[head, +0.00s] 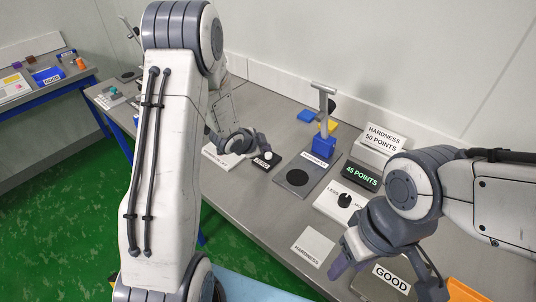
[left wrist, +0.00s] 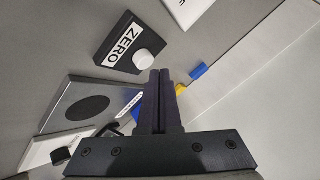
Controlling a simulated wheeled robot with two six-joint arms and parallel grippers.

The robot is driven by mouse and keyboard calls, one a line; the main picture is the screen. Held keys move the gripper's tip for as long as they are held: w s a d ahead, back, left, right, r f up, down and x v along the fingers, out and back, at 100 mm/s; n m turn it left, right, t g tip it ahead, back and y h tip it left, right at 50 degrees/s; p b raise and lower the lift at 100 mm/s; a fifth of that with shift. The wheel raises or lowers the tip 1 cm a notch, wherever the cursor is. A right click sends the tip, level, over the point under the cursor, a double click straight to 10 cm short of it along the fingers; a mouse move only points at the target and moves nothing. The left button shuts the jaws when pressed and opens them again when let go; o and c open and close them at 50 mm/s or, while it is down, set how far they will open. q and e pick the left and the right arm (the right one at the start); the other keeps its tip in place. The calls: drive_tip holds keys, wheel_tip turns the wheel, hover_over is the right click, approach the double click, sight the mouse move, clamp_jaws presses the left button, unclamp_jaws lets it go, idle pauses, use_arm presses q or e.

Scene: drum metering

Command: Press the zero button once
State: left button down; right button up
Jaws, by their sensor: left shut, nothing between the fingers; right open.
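The zero button is a white round knob (head: 267,154) on a black box labelled ZERO (head: 262,163), on the grey bench. In the left wrist view the white knob (left wrist: 144,61) stands at the corner of the black box (left wrist: 113,56). My left gripper (head: 263,143) is shut and empty, close above the knob in the head view. In the left wrist view its fingertips (left wrist: 160,74) appear just beside the knob; I cannot tell whether they touch it. My right gripper (head: 343,265) is open, low over the front of the bench.
A plate with a dark disc (head: 280,192) and a blue stand (head: 324,146) are right of the button box. A display reading 45 POINTS (head: 361,176), a dial box (head: 329,205), a HARDNESS card (head: 313,244) and a GOOD label (head: 391,277) are further right. A white box (head: 217,158) is left.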

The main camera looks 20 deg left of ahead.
sight(266, 156)
use_arm(q)
drive_tip(key=shift+f, duration=0.35)
drive_tip(key=shift+f+b, duration=0.5)
drive_tip(key=shift+b, duration=0.15)
idle(0.3)
drive_tip(key=shift+r, duration=0.1)
drive_tip(key=shift+r+p, duration=0.8)
wheel_tip(266, 156, up, 5)
drive_tip(key=p, duration=0.4)
drive_tip(key=shift+r, duration=0.1)
idle(0.8)
